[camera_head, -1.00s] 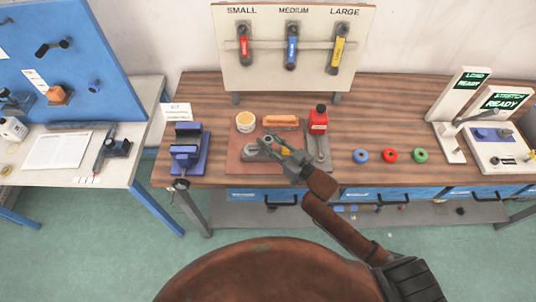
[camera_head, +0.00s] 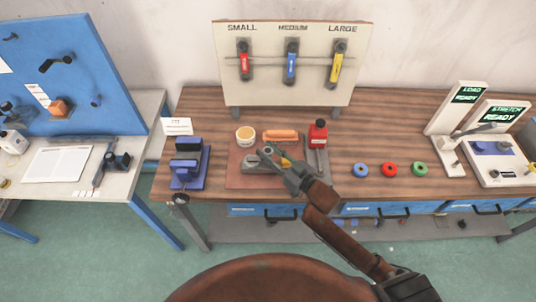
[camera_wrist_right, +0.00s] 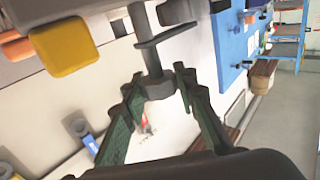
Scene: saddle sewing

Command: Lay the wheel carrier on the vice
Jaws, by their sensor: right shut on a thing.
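The blue vice (camera_head: 188,166) stands on the left part of the wooden bench. My right gripper (camera_head: 270,155) is over the brown mat (camera_head: 236,181), to the right of the vice. In the right wrist view my right gripper (camera_wrist_right: 160,88) is shut on a grey metal part (camera_wrist_right: 156,62), which I take for the wheel carrier. Its round end is between the fingertips, and a shaft with a flange extends away from them. In the head view the held part is small and partly hidden by the gripper. My left gripper is not in view.
On or by the mat are a cream tub (camera_head: 245,136), an orange block (camera_head: 280,136) and a red container (camera_head: 318,134). A yellow block (camera_wrist_right: 64,45) is close to the held part. A tool board (camera_head: 290,65) stands behind.

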